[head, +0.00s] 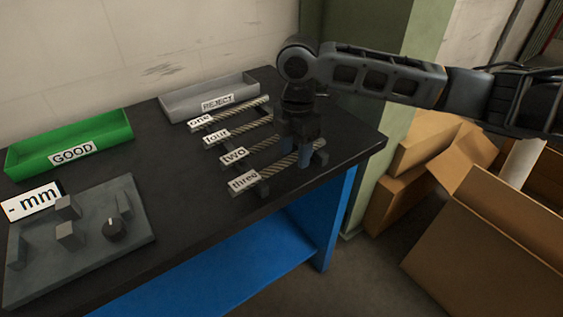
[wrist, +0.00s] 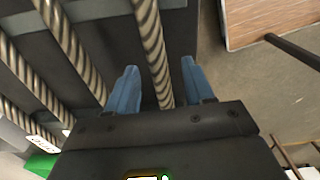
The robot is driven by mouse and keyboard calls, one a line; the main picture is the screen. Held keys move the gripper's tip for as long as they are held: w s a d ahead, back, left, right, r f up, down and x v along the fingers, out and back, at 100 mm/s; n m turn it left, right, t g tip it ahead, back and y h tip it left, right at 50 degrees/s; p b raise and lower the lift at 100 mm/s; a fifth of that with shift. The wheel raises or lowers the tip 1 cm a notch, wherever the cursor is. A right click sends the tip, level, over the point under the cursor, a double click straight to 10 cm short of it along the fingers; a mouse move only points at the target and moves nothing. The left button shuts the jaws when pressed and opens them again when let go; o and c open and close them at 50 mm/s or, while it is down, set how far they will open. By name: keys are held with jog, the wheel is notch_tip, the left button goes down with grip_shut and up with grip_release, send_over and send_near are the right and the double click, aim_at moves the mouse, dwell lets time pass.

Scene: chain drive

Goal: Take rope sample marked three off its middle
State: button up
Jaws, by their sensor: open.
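The rope sample marked three (head: 277,173) lies across its holders at the front of the row, with its white "three" label (head: 243,182) at its left end. My gripper (head: 304,158) is over the right part of this rope in the head view, fingers pointing down. In the wrist view the open blue fingers (wrist: 160,85) stand on either side of a twisted rope (wrist: 153,45), the rightmost one there, which appears to be sample three. Gaps show between both fingers and the rope. The gripper partly hides the right ends of the ropes in the head view.
Samples two (head: 234,155), four (head: 216,135) and one (head: 201,121) lie behind, close together. A grey REJECT tray (head: 180,107) and a green GOOD tray (head: 104,140) stand at the back. A grey gauge plate (head: 130,240) is at left. Cardboard boxes (head: 480,240) stand right of the table.

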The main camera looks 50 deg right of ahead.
jog(key=shift+c, duration=0.4)
grip_shut()
